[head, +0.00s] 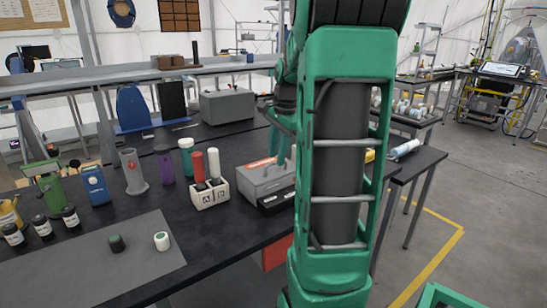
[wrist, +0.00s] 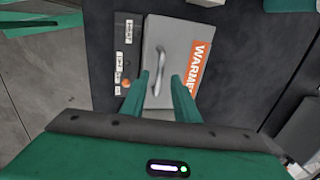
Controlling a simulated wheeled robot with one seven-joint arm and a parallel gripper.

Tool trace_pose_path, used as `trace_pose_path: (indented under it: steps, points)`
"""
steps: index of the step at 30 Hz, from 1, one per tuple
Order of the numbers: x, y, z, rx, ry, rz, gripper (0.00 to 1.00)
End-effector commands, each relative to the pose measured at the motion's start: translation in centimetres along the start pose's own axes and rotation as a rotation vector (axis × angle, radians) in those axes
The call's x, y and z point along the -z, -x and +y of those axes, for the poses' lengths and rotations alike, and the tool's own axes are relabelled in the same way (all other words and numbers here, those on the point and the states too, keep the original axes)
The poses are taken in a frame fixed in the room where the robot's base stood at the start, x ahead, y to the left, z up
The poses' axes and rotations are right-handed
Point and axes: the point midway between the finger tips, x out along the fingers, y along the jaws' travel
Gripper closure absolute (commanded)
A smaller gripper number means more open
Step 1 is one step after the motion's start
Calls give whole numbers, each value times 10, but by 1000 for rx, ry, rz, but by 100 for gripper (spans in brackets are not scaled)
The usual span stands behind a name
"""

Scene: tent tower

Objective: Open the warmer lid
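The warmer (head: 262,186) is a grey box with an orange label on the dark bench, partly behind my arm in the head view. Its lid (wrist: 180,40) looks shut and fills the middle of the wrist view, with the orange label along its right side. A curved metal handle (wrist: 160,68) stands on the lid. My gripper (wrist: 159,76) is open, its two green fingers apart over the lid. The handle lies in line with the gap between the fingertips; I cannot tell whether they reach down around it.
A white holder marked A and B (head: 209,195) stands left of the warmer, with red and white cylinders behind it. A grey case (head: 227,107) stands farther back. A grey mat (head: 90,265) carries two small jars. The floor at right is open.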

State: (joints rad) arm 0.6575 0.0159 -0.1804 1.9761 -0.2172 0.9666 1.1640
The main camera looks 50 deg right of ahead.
Motion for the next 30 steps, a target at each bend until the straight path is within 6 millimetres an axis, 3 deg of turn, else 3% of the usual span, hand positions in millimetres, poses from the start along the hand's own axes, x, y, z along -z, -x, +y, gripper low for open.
trace_pose_path:
  steps: [13, 17, 30]
  points:
    - [0, -11, 0, 0, 0, 0, 72]
    - [0, -11, 0, 0, 0, 0, 100]
    - [-7, -7, -8, -41, 14, -1, 100]
